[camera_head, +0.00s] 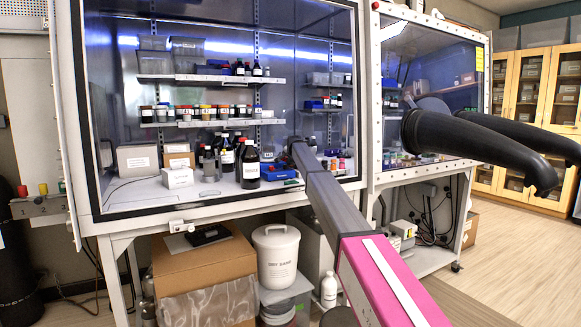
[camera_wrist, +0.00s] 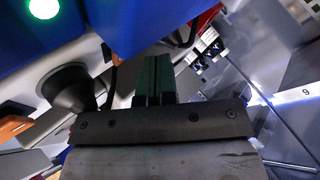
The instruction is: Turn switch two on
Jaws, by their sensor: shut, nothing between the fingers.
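In the wrist view a lit green lamp (camera_wrist: 43,9), a dark cone (camera_wrist: 70,88) and an orange piece (camera_wrist: 14,127) crowd the left. A metal panel marked 9 (camera_wrist: 305,92) is right. In the head view, dark bottles (camera_head: 250,168) and a blue tray (camera_head: 278,172) stand near my arm's end.

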